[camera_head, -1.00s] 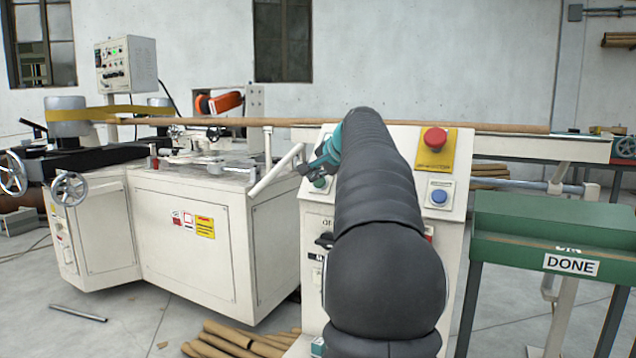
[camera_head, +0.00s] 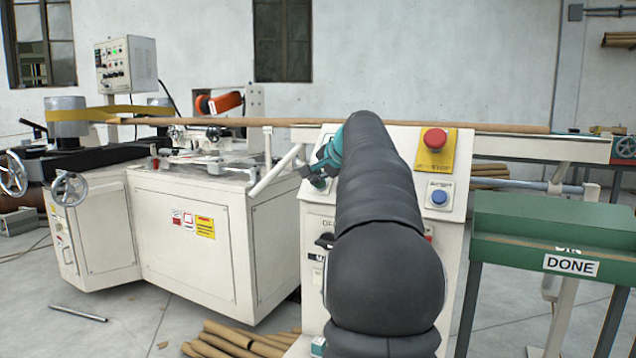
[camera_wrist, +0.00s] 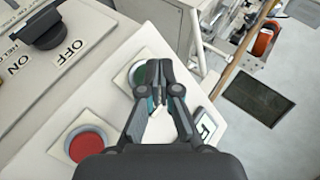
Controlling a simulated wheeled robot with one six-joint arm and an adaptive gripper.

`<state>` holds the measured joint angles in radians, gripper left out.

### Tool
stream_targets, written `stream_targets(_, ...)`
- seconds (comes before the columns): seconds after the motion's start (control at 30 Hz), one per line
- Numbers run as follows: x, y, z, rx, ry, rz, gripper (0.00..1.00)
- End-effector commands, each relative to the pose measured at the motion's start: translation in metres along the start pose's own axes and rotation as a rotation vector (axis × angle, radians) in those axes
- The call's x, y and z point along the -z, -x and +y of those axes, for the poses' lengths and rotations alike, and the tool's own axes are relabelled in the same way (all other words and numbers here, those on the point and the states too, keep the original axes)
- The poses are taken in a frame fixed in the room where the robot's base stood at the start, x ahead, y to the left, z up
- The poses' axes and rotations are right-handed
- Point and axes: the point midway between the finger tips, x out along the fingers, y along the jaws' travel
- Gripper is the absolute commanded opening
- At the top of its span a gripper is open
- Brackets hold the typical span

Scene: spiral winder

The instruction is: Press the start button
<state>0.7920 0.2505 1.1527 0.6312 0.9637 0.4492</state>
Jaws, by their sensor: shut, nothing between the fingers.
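The green button (camera_wrist: 140,76) sits on a pale square plate on the sloped white control panel (camera_head: 400,190). In the wrist view it is partly covered by my gripper (camera_wrist: 159,72), whose fingers are shut with nothing between them. The fingertips are over the button's right side; I cannot tell whether they touch it.
A red button (camera_wrist: 86,146) and a black OFF/ON rotary switch (camera_wrist: 52,25) are near my gripper. A red mushroom button (camera_head: 435,139) and a blue button (camera_head: 439,197) are on the panel's right. A long brown tube (camera_head: 350,124) lies behind the panel.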

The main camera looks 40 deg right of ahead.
Motion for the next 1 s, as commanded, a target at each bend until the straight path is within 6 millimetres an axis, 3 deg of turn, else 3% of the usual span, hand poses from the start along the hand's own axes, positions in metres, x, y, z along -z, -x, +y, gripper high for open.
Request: stream_targets(1.0, 0.0038, -0.0049, 0.0036, 0.000, 0.001, 0.000, 0.00)
